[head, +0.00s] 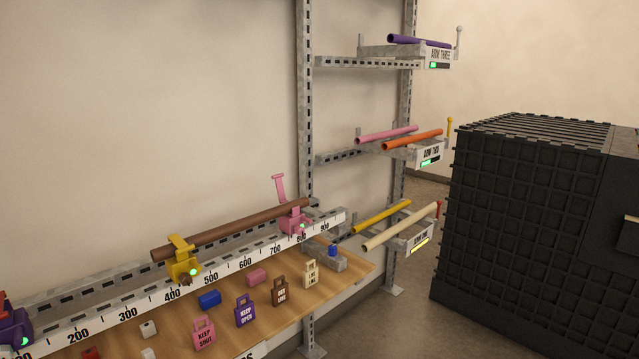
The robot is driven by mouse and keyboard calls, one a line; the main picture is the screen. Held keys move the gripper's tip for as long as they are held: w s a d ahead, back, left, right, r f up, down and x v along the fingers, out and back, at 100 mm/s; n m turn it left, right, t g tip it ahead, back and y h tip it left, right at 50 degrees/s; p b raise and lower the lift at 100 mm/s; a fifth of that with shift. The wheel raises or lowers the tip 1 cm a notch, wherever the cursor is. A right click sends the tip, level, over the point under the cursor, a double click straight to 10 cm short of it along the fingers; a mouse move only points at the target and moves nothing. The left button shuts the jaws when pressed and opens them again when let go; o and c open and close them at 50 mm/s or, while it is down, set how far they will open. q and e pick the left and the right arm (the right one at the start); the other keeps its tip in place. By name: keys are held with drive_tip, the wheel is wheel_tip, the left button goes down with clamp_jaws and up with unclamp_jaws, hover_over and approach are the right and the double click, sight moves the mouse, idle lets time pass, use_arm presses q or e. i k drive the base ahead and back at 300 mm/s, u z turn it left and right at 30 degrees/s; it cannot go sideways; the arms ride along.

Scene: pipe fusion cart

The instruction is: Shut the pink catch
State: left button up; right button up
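The pink catch (293,222) sits on the rail (235,262) near the 800 mark of its scale. Its pink arm (279,188) stands up above its body, tilted slightly left, so the catch looks open. A small green light shows on its front. A brown pipe (225,231) lies along the rail, its right end at the pink catch. The yellow catch (183,262) has its top across this pipe, near 400. A purple catch (12,328) is cut off at the left edge. Neither of my grippers is in view.
Below the rail, a wooden shelf (345,282) holds several small blocks and tags, including a pink "KEEP SHUT" tag (203,333). A rack post (305,100) stands behind, with pipes on labelled arms to the right. A large black grid-sided crate (530,215) stands at right.

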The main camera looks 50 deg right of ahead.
sight(280, 186)
drive_tip(key=z, duration=1.3)
